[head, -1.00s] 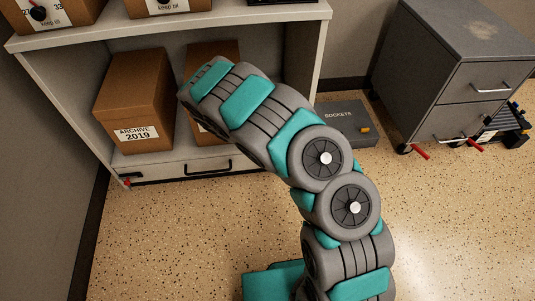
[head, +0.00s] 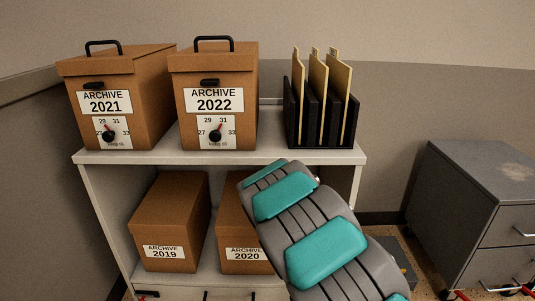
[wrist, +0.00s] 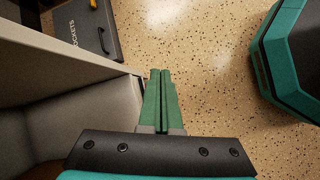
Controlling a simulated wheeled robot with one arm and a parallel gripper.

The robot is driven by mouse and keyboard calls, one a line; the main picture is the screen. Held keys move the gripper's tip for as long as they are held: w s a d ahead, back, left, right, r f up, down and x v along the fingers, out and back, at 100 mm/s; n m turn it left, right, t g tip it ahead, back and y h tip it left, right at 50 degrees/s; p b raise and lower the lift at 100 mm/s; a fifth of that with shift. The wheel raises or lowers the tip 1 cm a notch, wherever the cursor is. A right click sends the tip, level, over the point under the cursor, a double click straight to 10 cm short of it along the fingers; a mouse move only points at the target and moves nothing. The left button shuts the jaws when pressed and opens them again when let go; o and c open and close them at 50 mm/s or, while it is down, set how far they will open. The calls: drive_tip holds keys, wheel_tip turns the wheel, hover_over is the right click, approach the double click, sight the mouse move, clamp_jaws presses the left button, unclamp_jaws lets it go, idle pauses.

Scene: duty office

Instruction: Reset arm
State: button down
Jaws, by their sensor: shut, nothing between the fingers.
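My gripper (wrist: 160,74) shows in the wrist view with its two green fingers pressed together and nothing between them. It points over the speckled floor, beside the edge of the pale shelf unit (wrist: 65,52). In the head view my grey and teal arm rises from the lower right and leans up to the left, in front of the shelf unit (head: 270,157). The gripper itself is hidden there behind the arm.
Boxes Archive 2021 (head: 145,85) and Archive 2022 (head: 240,80) stand on top beside a file holder (head: 290,115). Archive 2019 (head: 165,215) and partly covered Archive 2020 (head: 238,225) stand below. A grey cabinet (head: 470,210) is right. A sockets case (wrist: 85,25) lies on the floor.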

drive_tip(key=s+d+r+m+g+y, duration=0.1)
drive_tip(key=s+d+r+m+y, duration=0.25)
drive_tip(key=s+r+m, duration=0.75)
drive_tip(key=s+a+r+m+y, duration=0.1)
drive_tip(key=s+a+r, duration=0.1)
drive_tip(key=s, duration=0.5)
drive_tip(key=s+a+r+y, duration=0.1)
drive_tip(key=s+a+r, duration=0.1)
drive_tip(key=s, duration=0.6)
drive_tip(key=s+a+r+m+y, duration=0.1)
drive_tip(key=s+r, duration=0.2)
drive_tip(key=s, duration=0.5)
drive_tip(key=shift+s+a+m+g, duration=0.25)
drive_tip(key=shift+a+m+g, duration=0.05)
drive_tip(key=shift+a, duration=0.1)
drive_tip(key=shift+r, duration=0.1)
